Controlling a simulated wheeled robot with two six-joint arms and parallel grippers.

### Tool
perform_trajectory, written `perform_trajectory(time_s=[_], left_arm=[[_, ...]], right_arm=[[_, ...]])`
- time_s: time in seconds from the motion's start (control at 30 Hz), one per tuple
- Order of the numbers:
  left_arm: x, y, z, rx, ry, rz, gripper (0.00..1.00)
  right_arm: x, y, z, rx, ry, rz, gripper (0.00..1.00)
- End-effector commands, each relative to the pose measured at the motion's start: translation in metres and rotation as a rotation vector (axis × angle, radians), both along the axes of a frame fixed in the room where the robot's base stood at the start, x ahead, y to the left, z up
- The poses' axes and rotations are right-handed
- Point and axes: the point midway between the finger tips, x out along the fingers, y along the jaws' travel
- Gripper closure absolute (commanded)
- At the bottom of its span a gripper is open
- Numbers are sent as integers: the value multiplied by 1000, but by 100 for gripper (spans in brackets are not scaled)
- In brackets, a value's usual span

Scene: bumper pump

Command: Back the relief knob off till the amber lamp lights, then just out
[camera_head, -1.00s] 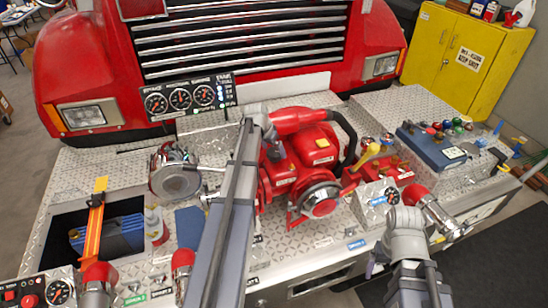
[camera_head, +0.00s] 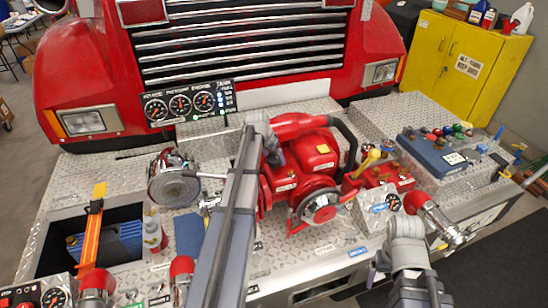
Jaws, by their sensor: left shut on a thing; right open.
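My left gripper (camera_head: 274,156) reaches down at the pump's left rear and is shut. Its arm and wrist hide most of what it grips, which seems to be the relief knob. A black panel (camera_head: 191,103) with three round gauges and a column of small lamps stands behind the pump. Blue, white and green show there; I cannot make out a lit amber lamp. My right gripper (camera_head: 374,268) is open and empty at the bumper's front edge, partly hidden by its wrist.
A yellow valve handle (camera_head: 370,157) and small gauge box (camera_head: 378,206) stand right of the pump. A blue case (camera_head: 434,153) is further right. A reel (camera_head: 174,186) and an open well (camera_head: 62,222) with an orange strap lie left. Red-capped fittings line the front edge.

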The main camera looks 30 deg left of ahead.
Motion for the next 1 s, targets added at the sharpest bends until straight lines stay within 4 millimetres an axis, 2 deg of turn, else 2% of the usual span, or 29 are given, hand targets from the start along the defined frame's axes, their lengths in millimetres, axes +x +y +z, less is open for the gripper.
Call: perform_trajectory(time_s=[0.17, 0.6, 0.93, 0.97, 1.0], left_arm=[[0, 0, 0, 0, 0, 13, 72], [0, -2, 0, 1, 1, 302, 72], [0, -2, 0, 1, 1, 315, 72], [0, -2, 0, 1, 1, 315, 14], [0, -2, 0, 1, 1, 315, 10]], right_arm=[[0, 0, 0, 0, 0, 0, 17], [0, 0, 0, 0, 0, 0, 17], [0, 0, 0, 0, 0, 0, 17], [0, 0, 0, 0, 0, 0, 17], [0, 0, 0, 0, 0, 0, 17]])
